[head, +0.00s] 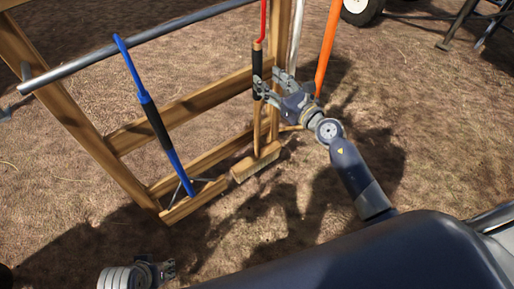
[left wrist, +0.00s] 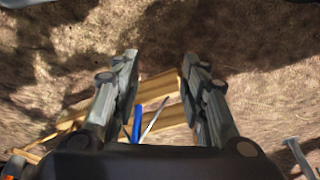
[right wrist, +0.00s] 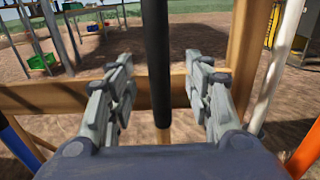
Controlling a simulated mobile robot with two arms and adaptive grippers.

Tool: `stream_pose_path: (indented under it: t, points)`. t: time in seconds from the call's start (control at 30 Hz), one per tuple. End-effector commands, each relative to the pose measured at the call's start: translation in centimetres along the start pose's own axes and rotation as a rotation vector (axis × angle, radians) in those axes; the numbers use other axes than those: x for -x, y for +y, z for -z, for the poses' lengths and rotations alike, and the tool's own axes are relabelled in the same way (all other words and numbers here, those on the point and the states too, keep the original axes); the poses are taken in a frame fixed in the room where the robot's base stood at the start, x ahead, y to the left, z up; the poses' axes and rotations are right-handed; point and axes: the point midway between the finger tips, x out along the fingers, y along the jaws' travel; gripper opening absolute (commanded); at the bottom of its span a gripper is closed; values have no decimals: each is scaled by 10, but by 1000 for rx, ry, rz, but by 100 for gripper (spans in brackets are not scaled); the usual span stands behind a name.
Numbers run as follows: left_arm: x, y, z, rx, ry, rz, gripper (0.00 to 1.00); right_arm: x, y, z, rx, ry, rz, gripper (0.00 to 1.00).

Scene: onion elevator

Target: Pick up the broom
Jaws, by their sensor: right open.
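The broom (head: 255,162) hangs upright at the wooden rack, with a pale brush head low down, a wooden shaft and a black grip; a red part shows above it. My right gripper (head: 267,82) is open at the black grip. In the right wrist view the black grip (right wrist: 157,70) stands upright between the spread fingers (right wrist: 160,62), with gaps on both sides. My left gripper (head: 170,268) is low at the bottom left of the head view, away from the broom. In the left wrist view its fingers (left wrist: 160,65) are spread and empty.
The wooden rack (head: 118,168) has a metal rail (head: 130,49) across its top. A blue-handled tool (head: 156,120) leans on it to the left. An orange pole (head: 328,48) stands to the right of my right gripper.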

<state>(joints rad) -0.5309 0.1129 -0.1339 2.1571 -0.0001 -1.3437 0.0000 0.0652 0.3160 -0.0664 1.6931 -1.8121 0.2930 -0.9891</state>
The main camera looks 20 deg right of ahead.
Motion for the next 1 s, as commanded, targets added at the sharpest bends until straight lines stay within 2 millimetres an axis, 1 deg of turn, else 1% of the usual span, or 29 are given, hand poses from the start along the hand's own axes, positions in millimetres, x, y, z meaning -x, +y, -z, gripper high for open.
stream_pose_path:
  t: [0.03, 0.17, 0.27, 0.4, 0.5, 0.6, 0.8, 0.83, 0.87, 0.9, 0.97, 1.0]
  points:
    - [0, 0, 0, 0, 0, 0, 40, -5, 0, 0, 0, -1, 0, 47]
    - [2, 0, 0, 0, 0, 0, 40, -12, 1, 0, -2, -1, 0, 47]
    - [4, 0, 0, 1, 1, 0, 40, -24, 1, -1, -3, -2, 0, 47]
    - [17, -1, 3, 1, 11, 2, 40, -45, 2, -1, -4, -1, 0, 47]
    - [25, -1, 4, 2, 14, 3, 40, -55, 2, -1, -4, -1, 0, 47]
    - [30, -2, 4, 2, 16, 3, 40, -60, 2, -1, -3, 1, 0, 47]
    - [31, -2, 4, 2, 15, 3, 40, -60, 2, -1, -3, 1, 0, 47]
    - [31, -2, 4, 2, 15, 3, 40, -60, 2, -1, -3, 1, 0, 45]
    - [31, -2, 4, 2, 15, 3, 40, -60, 2, -1, -3, 1, 0, 38]
    - [31, -2, 4, 2, 15, 3, 40, -60, 2, -1, -3, 1, 0, 29]
    - [30, -2, 4, 2, 15, 3, 40, -60, 2, -1, -3, 1, 0, 15]
    - [30, -2, 4, 2, 15, 3, 40, -60, 2, -1, -3, 1, 0, 6]
